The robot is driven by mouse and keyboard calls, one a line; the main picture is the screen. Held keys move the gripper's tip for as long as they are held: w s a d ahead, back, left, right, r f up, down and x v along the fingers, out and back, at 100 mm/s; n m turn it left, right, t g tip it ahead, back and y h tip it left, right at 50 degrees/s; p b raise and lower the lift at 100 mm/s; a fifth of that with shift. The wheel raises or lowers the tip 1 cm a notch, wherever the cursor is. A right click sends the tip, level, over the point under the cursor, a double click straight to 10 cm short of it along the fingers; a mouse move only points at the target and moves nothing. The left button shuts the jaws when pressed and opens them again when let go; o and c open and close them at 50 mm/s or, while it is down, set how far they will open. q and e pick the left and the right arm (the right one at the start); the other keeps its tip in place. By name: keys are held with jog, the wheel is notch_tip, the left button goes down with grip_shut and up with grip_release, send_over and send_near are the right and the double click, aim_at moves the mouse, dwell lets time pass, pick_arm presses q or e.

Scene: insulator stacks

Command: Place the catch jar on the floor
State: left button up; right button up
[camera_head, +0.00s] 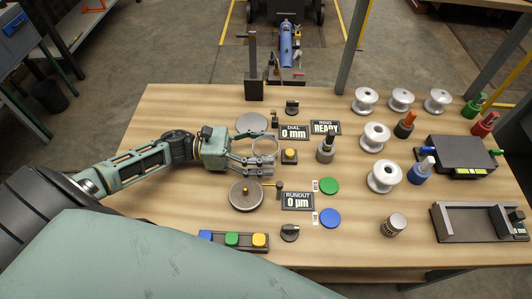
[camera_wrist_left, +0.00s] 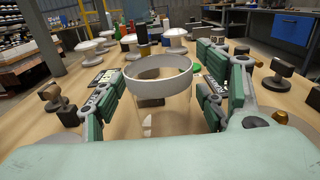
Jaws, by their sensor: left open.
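A clear, see-through jar with a pale round rim (camera_head: 264,147), which looks like the catch jar, stands on the wooden table (camera_head: 180,230) near its middle. In the left wrist view its rim (camera_wrist_left: 158,68) shows between my fingers, and its clear body is hard to make out. My left gripper (camera_head: 270,161) reaches in from the left, low over the table, with its open fingers on both sides of the jar. I cannot tell whether they touch it. My right gripper is not in view. The concrete floor (camera_head: 170,60) shows beyond the table.
A round metal plate (camera_head: 246,196) with a brass knob and a RUNOUT display (camera_head: 298,201) are close to the gripper. Several white spools (camera_head: 384,177) stand to the right. A blue cylinder (camera_head: 286,50) is behind the table.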

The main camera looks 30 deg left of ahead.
aim_at(267, 142)
pick_arm(q)
jog(key=shift+d, duration=0.15)
jog(key=c, duration=1.4)
jog(key=shift+c, duration=0.3)
jog(key=shift+r, duration=0.1)
jog(key=shift+r, duration=0.6)
jog(key=r, duration=0.3)
jog(key=shift+s+d+b, duration=0.1)
jog(key=shift+d+b, duration=0.1)
jog(key=shift+b, duration=0.15)
jog(key=s+d+r, duration=0.5)
jog(key=d+r, duration=0.1)
jog(key=d, duration=0.3)
jog(key=shift+s+d+r+b, duration=0.3)
jog(key=shift+s, duration=0.05)
